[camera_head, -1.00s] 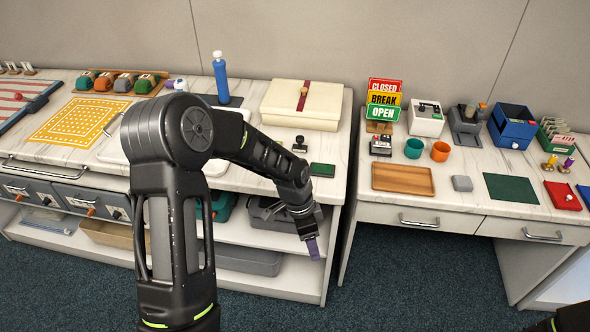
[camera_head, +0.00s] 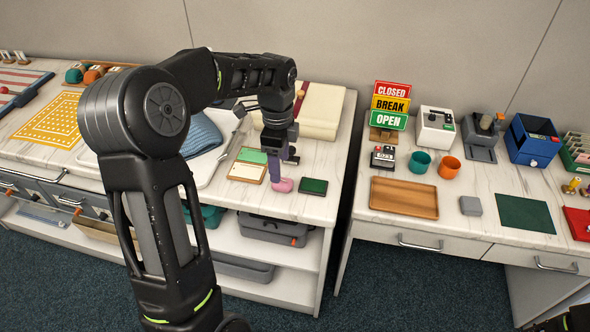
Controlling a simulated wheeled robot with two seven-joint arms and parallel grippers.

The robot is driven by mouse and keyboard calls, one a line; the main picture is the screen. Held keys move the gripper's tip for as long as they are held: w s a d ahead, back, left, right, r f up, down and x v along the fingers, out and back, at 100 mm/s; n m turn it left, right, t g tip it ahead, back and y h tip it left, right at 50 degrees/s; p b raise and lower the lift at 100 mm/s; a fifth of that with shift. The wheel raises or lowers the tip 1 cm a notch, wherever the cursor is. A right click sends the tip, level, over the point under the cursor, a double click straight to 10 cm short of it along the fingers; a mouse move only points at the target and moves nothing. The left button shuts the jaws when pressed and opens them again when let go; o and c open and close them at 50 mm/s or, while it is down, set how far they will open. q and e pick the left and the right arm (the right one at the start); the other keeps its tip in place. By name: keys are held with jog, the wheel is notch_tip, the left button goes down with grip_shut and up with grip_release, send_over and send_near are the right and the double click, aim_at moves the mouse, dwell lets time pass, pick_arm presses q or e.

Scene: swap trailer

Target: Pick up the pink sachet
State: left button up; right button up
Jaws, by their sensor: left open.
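A small pink item (camera_head: 283,185), which looks like the pink sachet, lies on the left counter between the green-and-tan open case and the dark green pad. My left gripper (camera_head: 278,172) points down at it from above, with its purple finger right at the item's upper left edge. The gripper is open. I cannot tell whether the finger touches the item, and part of the item is hidden behind it. My right gripper is not in view.
The open case (camera_head: 247,172) lies just left of the gripper and a dark green pad (camera_head: 314,187) just right. A black-handled stamp stands close behind. A cream box (camera_head: 325,112) is at the back. A white tray with blue cloth (camera_head: 203,136) is left.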

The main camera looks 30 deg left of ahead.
aim_at(282, 181)
pick_arm(q)
jog(key=shift+w, duration=0.5)
jog(key=shift+s+r, duration=0.1)
jog(key=shift+s, duration=0.2)
jog(key=shift+w+f, duration=0.1)
jog(key=shift+f, duration=1.25)
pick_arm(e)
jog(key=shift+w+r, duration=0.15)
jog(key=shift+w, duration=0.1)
pick_arm(q)
jog(key=shift+f, duration=0.1)
notch_tip(282, 181, down, 4)
jog(key=shift+w+p, duration=0.1)
jog(key=shift+p, duration=0.8)
jog(key=shift+f, duration=0.55)
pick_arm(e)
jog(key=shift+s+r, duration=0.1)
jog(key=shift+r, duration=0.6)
pick_arm(q)
jog(key=shift+c, duration=0.3)
grip_shut()
